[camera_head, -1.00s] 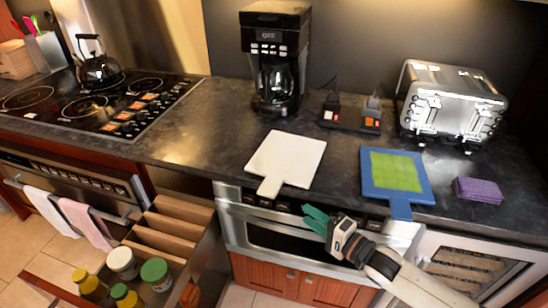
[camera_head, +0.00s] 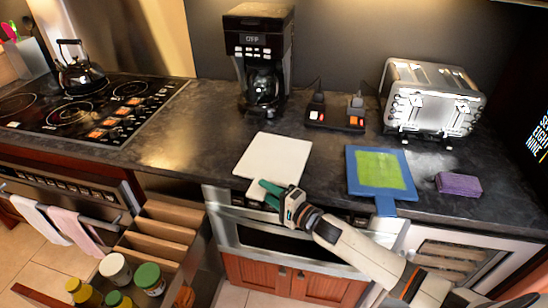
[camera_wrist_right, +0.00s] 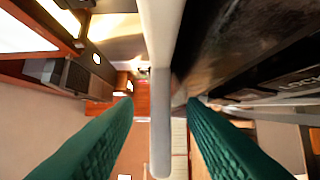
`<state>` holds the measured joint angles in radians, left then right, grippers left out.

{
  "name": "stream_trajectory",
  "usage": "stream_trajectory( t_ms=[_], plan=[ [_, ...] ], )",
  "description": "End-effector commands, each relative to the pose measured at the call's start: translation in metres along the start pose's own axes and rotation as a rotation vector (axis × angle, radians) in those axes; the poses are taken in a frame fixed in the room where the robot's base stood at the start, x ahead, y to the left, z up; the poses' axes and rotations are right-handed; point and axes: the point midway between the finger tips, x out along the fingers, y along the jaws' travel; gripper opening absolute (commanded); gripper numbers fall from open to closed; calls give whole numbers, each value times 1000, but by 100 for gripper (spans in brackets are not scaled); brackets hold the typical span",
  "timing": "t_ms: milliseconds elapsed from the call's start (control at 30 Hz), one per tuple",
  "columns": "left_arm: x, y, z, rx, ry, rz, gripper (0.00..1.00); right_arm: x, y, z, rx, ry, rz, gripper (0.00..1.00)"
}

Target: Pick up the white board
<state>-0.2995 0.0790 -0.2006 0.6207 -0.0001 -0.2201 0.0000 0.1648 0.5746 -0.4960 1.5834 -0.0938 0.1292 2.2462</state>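The white board (camera_head: 273,158) lies flat on the dark counter near its front edge, its short handle pointing toward the front. My right gripper (camera_head: 268,194) is at the handle in the head view and partly covers it. In the right wrist view the green fingers of my right gripper (camera_wrist_right: 160,104) stand apart. The pale handle of the white board (camera_wrist_right: 161,130) runs between them, with visible gaps on both sides. My left gripper does not show in the head view.
A blue board with a green centre (camera_head: 380,170) and a purple sponge (camera_head: 458,184) lie to the right. A coffee maker (camera_head: 259,55) and a toaster (camera_head: 432,97) stand behind. An open drawer (camera_head: 160,236) with jars is at lower left.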

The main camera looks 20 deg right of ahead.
Motion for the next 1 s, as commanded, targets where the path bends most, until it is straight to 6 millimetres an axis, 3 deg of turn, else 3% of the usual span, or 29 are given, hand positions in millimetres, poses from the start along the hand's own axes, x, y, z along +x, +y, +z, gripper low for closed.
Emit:
stream_trajectory(
  t_ms=[100,333,567,867,1000],
  plan=[
    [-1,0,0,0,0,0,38,9,0,0,0,0,0,37],
    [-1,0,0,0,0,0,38,9,-1,0,0,1,-1,37],
    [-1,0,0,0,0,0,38,9,-1,0,0,0,-1,0],
    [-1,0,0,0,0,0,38,10,1,0,-3,1,3,0],
    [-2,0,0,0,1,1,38,10,12,1,-6,2,5,0]
  ],
)
